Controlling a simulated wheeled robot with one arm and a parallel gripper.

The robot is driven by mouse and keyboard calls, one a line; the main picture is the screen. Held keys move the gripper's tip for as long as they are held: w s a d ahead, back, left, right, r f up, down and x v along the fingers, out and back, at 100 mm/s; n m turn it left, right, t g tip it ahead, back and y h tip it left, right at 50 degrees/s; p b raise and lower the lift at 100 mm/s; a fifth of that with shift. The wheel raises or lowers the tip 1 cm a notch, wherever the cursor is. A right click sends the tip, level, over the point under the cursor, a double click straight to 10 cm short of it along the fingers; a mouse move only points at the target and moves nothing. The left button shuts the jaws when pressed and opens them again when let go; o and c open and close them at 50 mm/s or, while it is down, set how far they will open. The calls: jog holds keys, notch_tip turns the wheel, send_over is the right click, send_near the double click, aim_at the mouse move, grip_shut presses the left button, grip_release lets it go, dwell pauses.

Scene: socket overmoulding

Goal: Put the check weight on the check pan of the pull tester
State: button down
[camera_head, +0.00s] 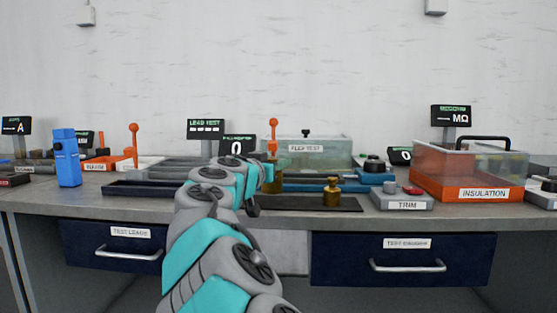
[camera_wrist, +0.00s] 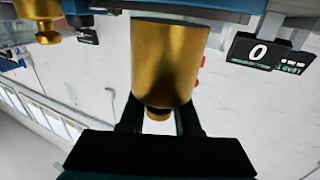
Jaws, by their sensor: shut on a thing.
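My gripper (camera_wrist: 160,122) is shut on the neck of a brass check weight (camera_wrist: 168,60). In the wrist view, which looks upside down, the weight's wide base points to the top edge, close to a blue surface (camera_wrist: 225,5). In the head view the held weight (camera_head: 271,174) shows beside my wrist, in front of a long blue bench device (camera_head: 310,183). A display reading 0 (camera_head: 237,147) stands behind; it also shows in the wrist view (camera_wrist: 262,52). I cannot make out the check pan, nor whether the weight touches anything.
A second brass weight (camera_head: 331,196) stands on a dark mat (camera_head: 295,203). The TRIM box (camera_head: 402,201) and orange INSULATION bin (camera_head: 470,190) are to the right. A clear FLEX TEST box (camera_head: 325,151) is behind. A dark tray (camera_head: 140,188) lies left of my arm.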

jog(key=shift+w+a+f+b, duration=0.1)
jog(key=shift+w+f+b, duration=0.1)
jog(key=shift+f, duration=0.6)
jog(key=shift+w+f+b, duration=0.1)
jog(key=shift+f+b, duration=0.05)
jog(key=shift+f, duration=0.6)
jog(key=c, duration=0.6)
grip_release()
jog(key=shift+p, duration=0.3)
